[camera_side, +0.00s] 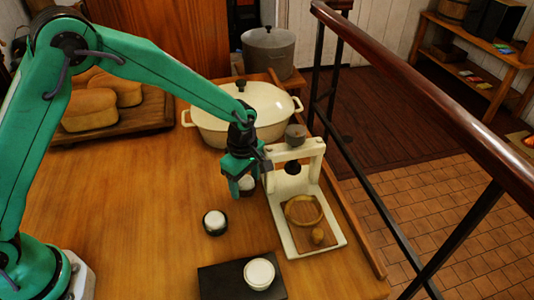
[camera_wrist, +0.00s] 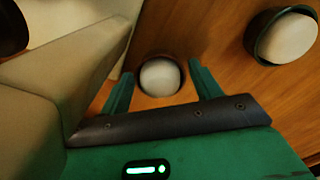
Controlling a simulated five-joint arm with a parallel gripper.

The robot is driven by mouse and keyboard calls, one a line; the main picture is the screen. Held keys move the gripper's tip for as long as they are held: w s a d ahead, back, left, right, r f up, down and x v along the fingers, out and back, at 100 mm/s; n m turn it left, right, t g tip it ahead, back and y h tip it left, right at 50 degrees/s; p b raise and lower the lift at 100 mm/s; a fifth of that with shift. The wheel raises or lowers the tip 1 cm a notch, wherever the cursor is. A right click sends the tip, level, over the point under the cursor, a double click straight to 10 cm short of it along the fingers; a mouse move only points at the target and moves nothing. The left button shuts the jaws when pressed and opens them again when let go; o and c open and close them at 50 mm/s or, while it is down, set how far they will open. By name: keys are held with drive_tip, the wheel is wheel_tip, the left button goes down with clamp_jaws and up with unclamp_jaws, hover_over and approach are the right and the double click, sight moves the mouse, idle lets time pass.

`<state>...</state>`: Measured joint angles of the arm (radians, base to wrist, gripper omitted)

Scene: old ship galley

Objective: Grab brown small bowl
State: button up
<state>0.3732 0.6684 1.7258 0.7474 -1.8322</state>
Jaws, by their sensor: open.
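A small round bowl with a pale white top and dark brown rim (camera_side: 247,184) stands on the wooden table, partly hidden behind my gripper (camera_side: 240,182). In the wrist view the same bowl (camera_wrist: 161,76) shows between the two green fingers of my gripper (camera_wrist: 160,88). My gripper is open, pointing down, with a finger on either side of the bowl in that view. I cannot tell whether the fingers touch it. A similar dark-rimmed bowl with a white top (camera_side: 215,223) stands nearer the camera; a dark-rimmed bowl also shows in the wrist view (camera_wrist: 287,36).
A white press stand (camera_side: 301,240) with a round wooden piece (camera_side: 304,210) stands close right of my gripper. A large cream pot (camera_side: 262,102) is behind. A black slab (camera_side: 220,285) carries another white-topped bowl (camera_side: 259,273). The table's left middle is clear.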

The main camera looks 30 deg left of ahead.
drive_tip(key=c, duration=0.7)
drive_tip(key=shift+c, duration=0.2)
drive_tip(key=shift+r, duration=0.15)
wheel_tip(320, 180, up, 18)
drive_tip(key=shift+f, duration=0.1)
idle(0.6)
